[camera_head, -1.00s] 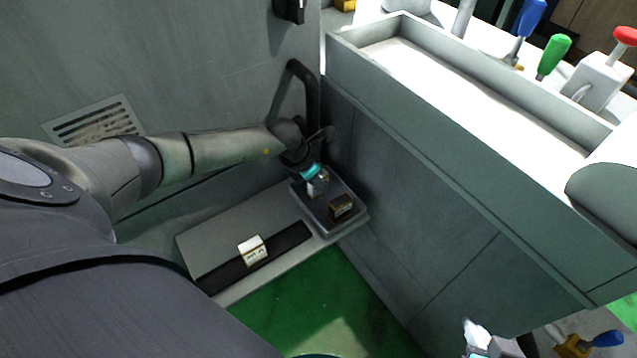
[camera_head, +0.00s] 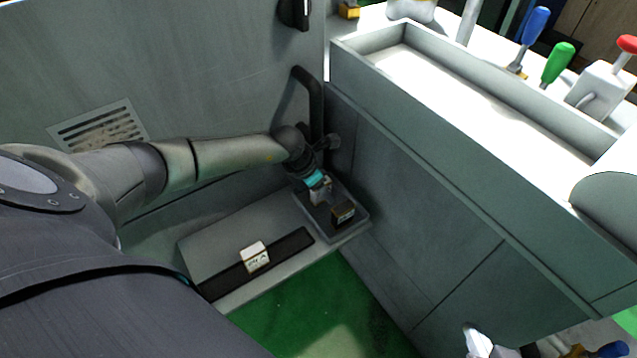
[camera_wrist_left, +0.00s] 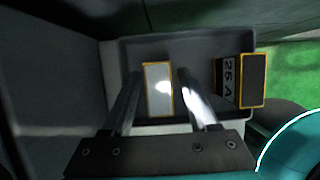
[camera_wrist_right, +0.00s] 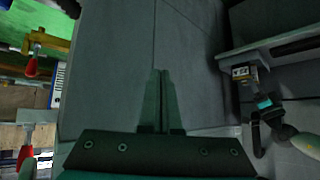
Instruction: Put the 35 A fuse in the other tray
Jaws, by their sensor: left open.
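My left gripper (camera_head: 320,190) is open in the small grey tray (camera_head: 362,236) in the corner. In the left wrist view its fingers (camera_wrist_left: 158,78) stand on either side of a fuse with a pale face and yellow edges (camera_wrist_left: 158,88); no rating shows on it. A dark fuse marked 25 A (camera_wrist_left: 228,80) stands to the right in that tray; the head view shows it too (camera_head: 343,213). A white fuse (camera_head: 255,257) sits on the black strip, its print too small to read. My right gripper (camera_wrist_right: 162,80) is shut and empty, away from the fuses.
The grey shelf (camera_head: 215,245) adjoins a vented wall and a tall grey cabinet (camera_head: 430,210), which hem in the tray. A black handle (camera_head: 312,100) rises behind my left wrist. Green floor (camera_head: 310,310) is free in front.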

